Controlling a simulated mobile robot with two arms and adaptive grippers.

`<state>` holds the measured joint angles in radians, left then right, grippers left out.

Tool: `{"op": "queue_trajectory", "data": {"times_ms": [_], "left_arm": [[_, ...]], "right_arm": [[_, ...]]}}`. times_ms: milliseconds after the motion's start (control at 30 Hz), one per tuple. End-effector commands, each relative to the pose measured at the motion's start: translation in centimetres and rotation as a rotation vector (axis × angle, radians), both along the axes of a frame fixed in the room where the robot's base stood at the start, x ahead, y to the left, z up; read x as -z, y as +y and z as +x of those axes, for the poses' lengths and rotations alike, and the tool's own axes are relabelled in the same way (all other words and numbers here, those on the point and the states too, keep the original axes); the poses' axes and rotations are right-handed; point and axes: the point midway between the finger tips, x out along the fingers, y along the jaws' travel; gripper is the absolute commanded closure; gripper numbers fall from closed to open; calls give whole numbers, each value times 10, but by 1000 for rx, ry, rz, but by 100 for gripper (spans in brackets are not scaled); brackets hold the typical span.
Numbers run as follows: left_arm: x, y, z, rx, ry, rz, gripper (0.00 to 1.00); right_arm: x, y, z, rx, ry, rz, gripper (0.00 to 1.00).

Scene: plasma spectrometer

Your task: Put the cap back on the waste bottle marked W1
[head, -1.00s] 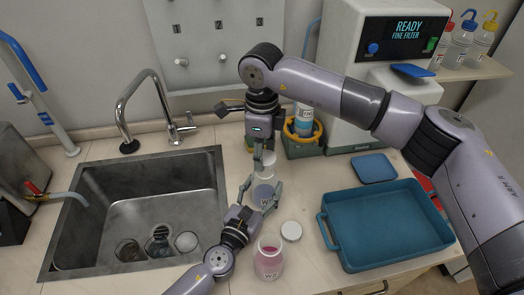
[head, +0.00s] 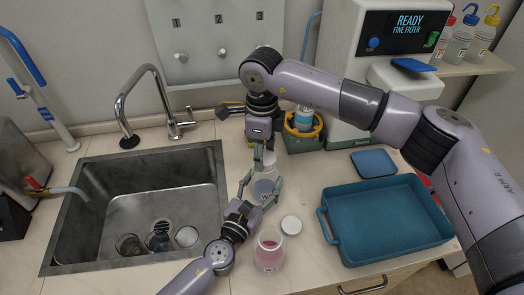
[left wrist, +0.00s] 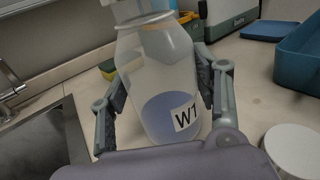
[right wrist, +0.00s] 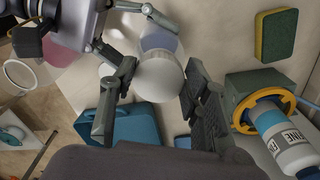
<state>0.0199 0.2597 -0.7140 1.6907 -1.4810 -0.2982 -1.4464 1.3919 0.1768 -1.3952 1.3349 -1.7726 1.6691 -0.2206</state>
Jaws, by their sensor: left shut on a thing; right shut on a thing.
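The waste bottle W1 (head: 264,188) is clear with bluish liquid and stands upright on the counter right of the sink. Its label faces my left wrist view (left wrist: 186,117). My left gripper (head: 260,194) is shut around the bottle's body, one finger on each side. My right gripper (head: 264,150) is above the bottle, pointing down, shut on a white cap (right wrist: 160,78). The cap is at the bottle's mouth in the right wrist view.
An open bottle with pink liquid (head: 268,252) stands in front, with a loose white cap (head: 291,225) beside it. A blue tray (head: 388,260) lies to the right. The sink (head: 95,240) is left. A green-and-yellow holder with a bottle (head: 303,140) stands behind.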

Motion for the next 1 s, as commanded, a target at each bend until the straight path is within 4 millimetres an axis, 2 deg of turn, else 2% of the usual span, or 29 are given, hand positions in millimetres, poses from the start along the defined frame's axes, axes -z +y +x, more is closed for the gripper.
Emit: {"op": "queue_trajectory", "data": {"times_ms": [433,467,567,667,1000], "left_arm": [[0,0,0,0,1,0,92],[0,0,0,0,1,0,100],[0,0,0,0,1,0,100],[0,0,0,0,1,0,100],[0,0,0,0,1,0,100]], "right_arm": [[10,0,0,-2,0,-1,69],[10,0,0,-1,0,-1,69],[9,0,0,25,0,-1,69],[9,-1,1,129,0,-1,69],[9,-4,5,783,0,0,69]]}}
